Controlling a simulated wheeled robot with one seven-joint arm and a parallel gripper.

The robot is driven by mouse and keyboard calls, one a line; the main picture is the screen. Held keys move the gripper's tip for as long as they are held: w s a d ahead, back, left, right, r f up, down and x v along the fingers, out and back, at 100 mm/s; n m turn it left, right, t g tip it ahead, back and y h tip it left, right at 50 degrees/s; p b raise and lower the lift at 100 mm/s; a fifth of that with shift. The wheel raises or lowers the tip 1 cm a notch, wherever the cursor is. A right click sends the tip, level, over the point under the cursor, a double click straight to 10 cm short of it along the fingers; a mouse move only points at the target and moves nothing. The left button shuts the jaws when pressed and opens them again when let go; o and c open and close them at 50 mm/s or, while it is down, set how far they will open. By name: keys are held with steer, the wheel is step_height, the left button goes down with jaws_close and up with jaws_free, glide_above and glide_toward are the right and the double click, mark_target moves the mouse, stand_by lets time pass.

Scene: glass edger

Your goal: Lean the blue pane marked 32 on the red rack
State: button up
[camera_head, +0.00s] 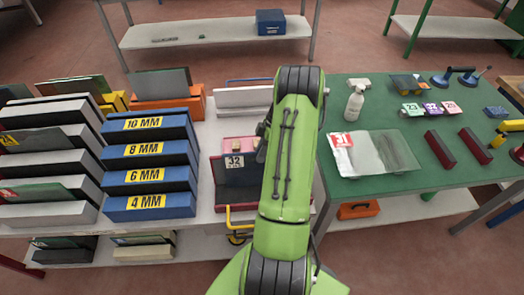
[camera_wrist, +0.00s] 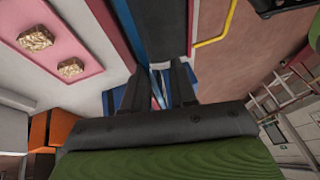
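The red rack (camera_head: 238,178) stands in the middle of the head view, just left of my arm. A white label marked 32 (camera_head: 234,161) shows at its upper front, on a dark pane that seems to lean there; the pane's blue colour is hard to make out against the red.
Blue racks labelled 4 to 10 MM (camera_head: 150,175) stand at left. The green table (camera_head: 400,180) at right holds a spray bottle (camera_head: 355,103), a clear pane with a red label (camera_head: 372,153) and dark red blocks. A yellow handle (camera_head: 229,218) juts out in front of the rack.

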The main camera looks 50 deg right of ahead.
steer(key=shift+d+f, duration=0.15)
steer(key=shift+f, duration=0.05)
steer(key=shift+d+r, duration=0.15)
steer(key=shift+r, duration=0.1)
steer(key=p+v, duration=0.4)
steer(key=v, duration=1.1)
steer(key=shift+r, duration=0.3)
